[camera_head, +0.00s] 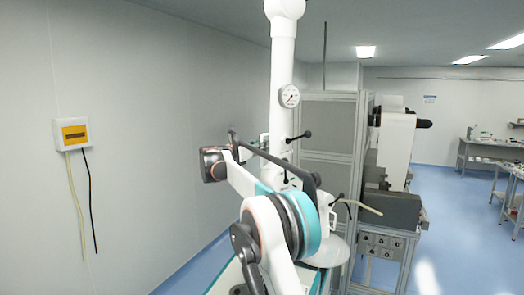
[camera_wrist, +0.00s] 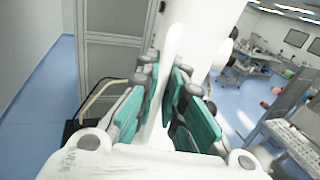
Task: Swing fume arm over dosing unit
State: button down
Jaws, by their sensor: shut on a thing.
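The fume arm (camera_head: 281,75) is a white upright tube with a round gauge and black levers, in the middle of the head view. A white hood-like disc (camera_head: 327,252) shows low, partly behind my arm. In the wrist view my gripper (camera_wrist: 165,100) has its teal pads shut on a slender white part (camera_wrist: 173,40) of the fume arm. A thicker white tube (camera_wrist: 212,30) is close behind it. In the head view my own arm hides much of the grip. A grey bench machine (camera_head: 388,208), possibly the dosing unit, stands right of the tube.
A tall grey cabinet (camera_head: 328,135) stands behind the tube. The left wall carries a yellow-and-white box (camera_head: 74,133) with hanging cables. Benches (camera_head: 488,150) stand at the far right. Blue floor (camera_head: 440,205) is open between the machine and the benches.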

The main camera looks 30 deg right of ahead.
jog(key=s+a+n+t+y+b, duration=0.1)
jog(key=s+n+t+y+b, duration=0.2)
jog(key=s+t+b, duration=0.3)
jog(key=shift+s+a+f+n+y, duration=0.15)
jog(key=shift+s+a+n+y, duration=0.1)
jog(key=shift+s+n+y, duration=0.35)
dwell(0.5)
jog(key=c, duration=2)
grip_release()
jog(key=shift+s, duration=0.15)
jog(key=shift+o, duration=0.2)
jog(key=shift+a, duration=0.15)
jog(key=v, duration=1.1)
jog(key=shift+s+a, duration=0.25)
jog(key=shift+a, duration=0.05)
